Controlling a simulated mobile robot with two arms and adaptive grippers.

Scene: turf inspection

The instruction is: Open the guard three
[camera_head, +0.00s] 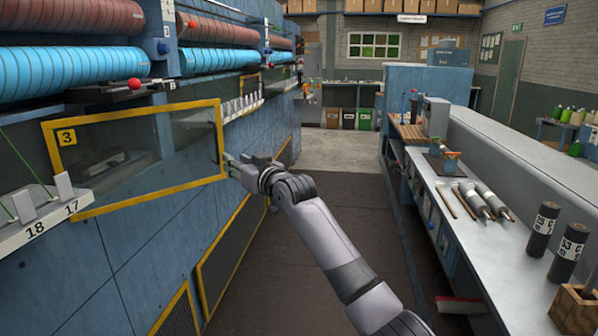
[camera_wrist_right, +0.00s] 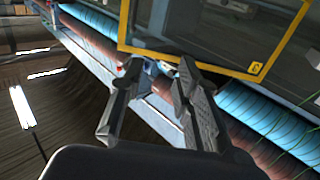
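Guard three is a see-through panel in a yellow frame (camera_head: 150,198) with a black "3" on a yellow label (camera_head: 67,137), on the machine at left. Its dark handle seems to be by the right edge, partly hard to make out. My right gripper (camera_head: 232,164) is at the lower right corner of this frame; whether it touches is unclear. In the right wrist view, the gripper (camera_wrist_right: 160,68) has its two dark fingers apart with nothing held between them, and the yellow frame (camera_wrist_right: 210,66) lies just beyond the tips. My left gripper is in neither view.
Blue and red rollers (camera_head: 75,70) run above the guard. A numbered white ledge (camera_head: 45,215) passes at its left. A workbench (camera_head: 480,230) with tools and dark cylinders lines the right side. The dark aisle floor (camera_head: 345,205) between is clear.

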